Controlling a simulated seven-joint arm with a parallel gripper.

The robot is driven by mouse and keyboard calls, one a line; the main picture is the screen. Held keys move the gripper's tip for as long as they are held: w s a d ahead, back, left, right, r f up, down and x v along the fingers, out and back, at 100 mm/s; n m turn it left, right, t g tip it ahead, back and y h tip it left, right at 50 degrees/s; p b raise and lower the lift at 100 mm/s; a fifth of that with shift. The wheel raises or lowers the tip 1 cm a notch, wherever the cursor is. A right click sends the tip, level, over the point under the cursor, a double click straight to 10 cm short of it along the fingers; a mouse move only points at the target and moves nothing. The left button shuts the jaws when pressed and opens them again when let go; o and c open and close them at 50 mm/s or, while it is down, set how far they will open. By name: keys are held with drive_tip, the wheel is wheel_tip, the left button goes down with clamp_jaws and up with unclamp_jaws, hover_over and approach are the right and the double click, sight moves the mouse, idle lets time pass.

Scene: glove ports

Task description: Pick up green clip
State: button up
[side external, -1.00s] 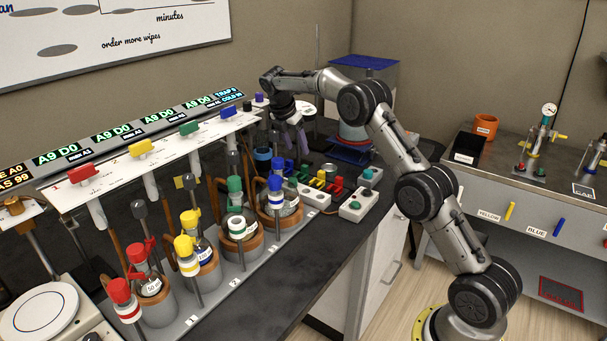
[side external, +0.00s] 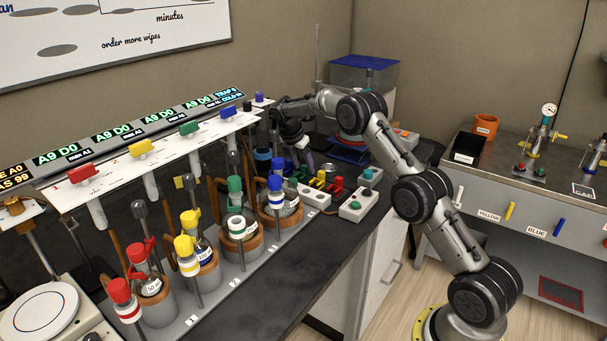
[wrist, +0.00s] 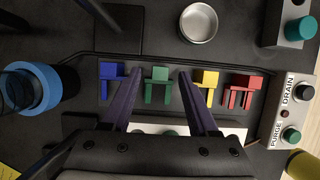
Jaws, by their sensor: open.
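The green clip (wrist: 158,82) lies on the dark bench between the blue clip (wrist: 110,74) and the yellow clip (wrist: 205,79). A red clip (wrist: 243,86) is at the right end of this row. In the wrist view my gripper (wrist: 160,73) is open, with one purple finger on each side of the green clip and nothing held. The right finger overlaps part of the yellow clip, and the left finger is near the blue one. In the side view my gripper (side external: 303,160) is over the far end of the row. Its height above the green clip is hard to judge.
A round metal dish (wrist: 198,22) lies behind the clips. A blue-ringed vessel (wrist: 38,88) stands at left. A white box with DRAIN and PURGE buttons (wrist: 290,115) is at right. Racked bottles with coloured caps (side external: 275,195) stand close by in the side view.

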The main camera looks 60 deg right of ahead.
clamp_jaws()
drive_tip(key=shift+r, duration=0.1)
idle(0.3)
